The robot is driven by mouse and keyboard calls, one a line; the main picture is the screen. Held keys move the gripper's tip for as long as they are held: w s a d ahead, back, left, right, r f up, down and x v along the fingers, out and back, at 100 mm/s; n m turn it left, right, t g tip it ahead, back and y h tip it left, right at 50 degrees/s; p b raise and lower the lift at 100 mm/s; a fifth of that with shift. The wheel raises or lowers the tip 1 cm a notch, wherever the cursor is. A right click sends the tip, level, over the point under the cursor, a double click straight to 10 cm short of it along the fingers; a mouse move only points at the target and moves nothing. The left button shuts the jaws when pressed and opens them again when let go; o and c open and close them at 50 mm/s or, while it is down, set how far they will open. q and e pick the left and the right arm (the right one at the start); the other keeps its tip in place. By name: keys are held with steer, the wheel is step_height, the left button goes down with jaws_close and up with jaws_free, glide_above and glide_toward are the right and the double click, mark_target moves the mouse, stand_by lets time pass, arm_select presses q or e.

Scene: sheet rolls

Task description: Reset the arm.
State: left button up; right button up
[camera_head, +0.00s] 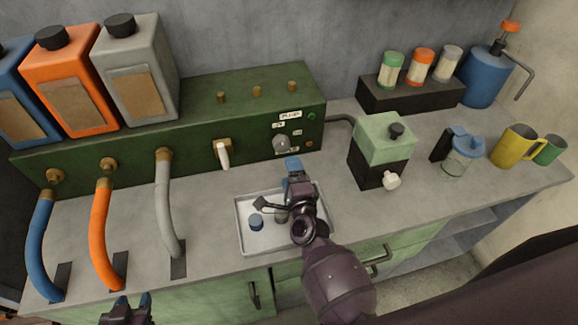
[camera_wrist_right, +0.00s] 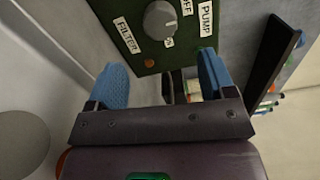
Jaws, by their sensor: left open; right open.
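My right gripper (camera_head: 290,172) is in the middle of the head view, over the metal tray (camera_head: 243,240) and in front of the green panel (camera_head: 200,120). In the right wrist view its two blue fingers (camera_wrist_right: 164,78) are apart with nothing held between them. The grey dial (camera_wrist_right: 161,20) on the panel, with labels reading FILTER, OFF and PUMP, lies beyond the fingertips, and it also shows in the head view (camera_head: 281,143). My left gripper (camera_head: 133,301) is at the bottom edge of the head view, in front of the counter, open and partly cut off.
Blue (camera_head: 39,245), orange (camera_head: 100,230) and grey (camera_head: 166,210) hoses run from the panel to the counter. A green and black box (camera_head: 383,145) stands right of my right gripper. A jug (camera_head: 461,158) and mugs stand further right.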

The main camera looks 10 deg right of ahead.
steer(key=shift+s, duration=0.15)
stand_by(0.5)
steer(key=s+d+r+n+g, duration=0.1)
steer(key=s+d+n+g, duration=0.5)
steer(key=s, duration=0.4)
steer(key=s+d+r+n+g+h, duration=0.1)
steer(key=s+d+r+n+g, duration=0.2)
steer(key=s+n, duration=0.5)
steer(key=s+d+n+g, duration=0.5)
steer(key=s+d+n, duration=0.1)
steer(key=s, duration=0.5)
steer(key=w+f+t, duration=0.7)
steer(key=w+f, duration=0.1)
steer(key=f, duration=0.2)
steer(key=shift+a+f+t+y, duration=0.15)
steer(key=shift+t+y, duration=0.25)
